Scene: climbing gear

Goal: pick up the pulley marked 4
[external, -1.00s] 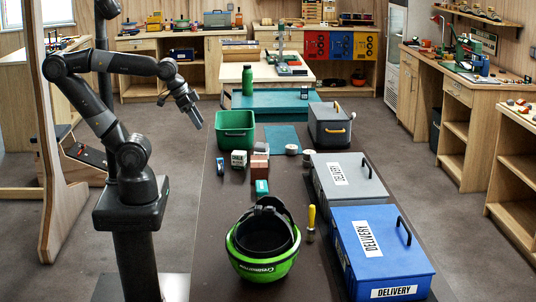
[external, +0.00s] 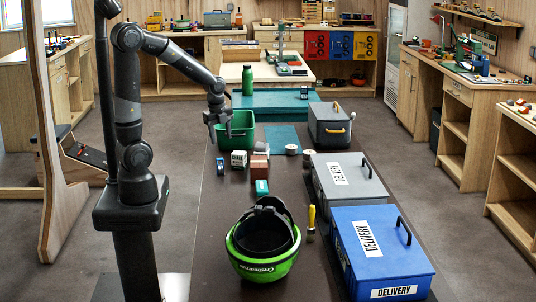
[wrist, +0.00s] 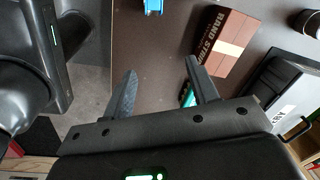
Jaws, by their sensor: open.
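My gripper (external: 214,130) is at the front left side of the green bin in the external view, near the table's left edge. In the wrist view my gripper (wrist: 159,72) has its two fingers apart, with nothing between the tips. A small blue item (external: 220,166) stands on the table below and in front of the gripper. A blue piece (wrist: 153,5) shows at the top edge of the wrist view, cut off by the frame. I cannot read a 4 on anything, so I cannot tell which thing is the pulley marked 4.
The green bin (external: 237,140), a white labelled box (external: 238,160), a brown box (external: 260,165) and a teal box (external: 262,187) stand nearby. A green helmet (external: 264,245) is at the front. Grey and blue delivery boxes (external: 380,245) line the right edge.

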